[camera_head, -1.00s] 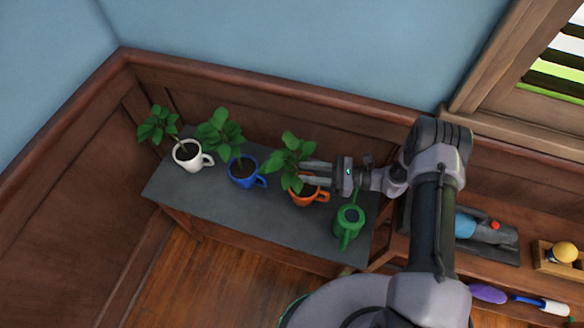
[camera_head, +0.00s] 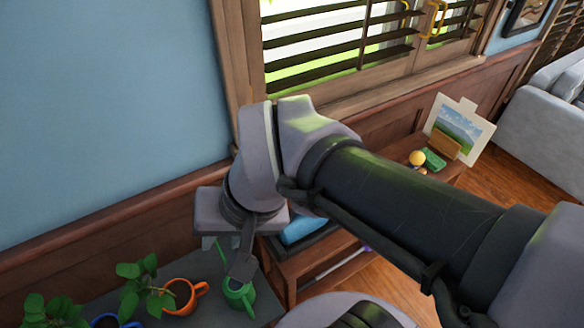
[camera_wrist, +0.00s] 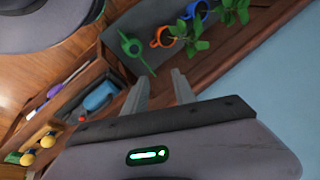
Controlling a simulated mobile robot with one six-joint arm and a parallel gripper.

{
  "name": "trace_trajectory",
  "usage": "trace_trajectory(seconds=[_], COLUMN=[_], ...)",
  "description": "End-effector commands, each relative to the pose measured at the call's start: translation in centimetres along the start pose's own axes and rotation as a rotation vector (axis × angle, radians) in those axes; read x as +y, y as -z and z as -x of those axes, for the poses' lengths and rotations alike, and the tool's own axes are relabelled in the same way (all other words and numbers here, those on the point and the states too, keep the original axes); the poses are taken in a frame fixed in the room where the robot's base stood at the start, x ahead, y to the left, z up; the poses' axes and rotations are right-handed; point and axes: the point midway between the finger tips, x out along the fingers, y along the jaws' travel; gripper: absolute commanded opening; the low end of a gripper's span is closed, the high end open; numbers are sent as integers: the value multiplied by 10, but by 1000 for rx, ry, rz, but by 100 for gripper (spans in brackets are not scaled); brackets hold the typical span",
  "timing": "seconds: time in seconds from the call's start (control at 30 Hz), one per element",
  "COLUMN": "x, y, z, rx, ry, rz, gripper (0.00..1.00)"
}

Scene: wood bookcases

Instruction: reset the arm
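My gripper (camera_wrist: 162,76) shows in the wrist view with its two fingers apart and nothing between them. In the head view my arm is raised and bent, and the gripper end hangs down over the right end of the grey plant shelf (camera_head: 205,318). Below it stands a green watering can (camera_head: 238,296), partly overlapped by a finger in the head view; it also shows beyond the fingertips in the wrist view (camera_wrist: 133,48). The gripper appears apart from the can and the plants.
An orange mug (camera_head: 182,294) with a plant stands left of the can, and a blue mug (camera_head: 105,321) is farther left. A lower wooden shelf (camera_head: 318,258) runs to the right under the window, holding a blue item (camera_head: 303,230) and a painting (camera_head: 462,130).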

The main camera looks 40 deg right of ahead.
Motion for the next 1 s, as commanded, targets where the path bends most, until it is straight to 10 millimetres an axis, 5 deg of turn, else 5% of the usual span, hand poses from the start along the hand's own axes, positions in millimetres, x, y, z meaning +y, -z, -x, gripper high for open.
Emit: trace_trajectory(seconds=[0.2,1.0], x=[17,17], y=[-6,-5], z=[17,18], rx=[172,170], ry=[-4,-2], rz=[77,76], gripper=[32,32])
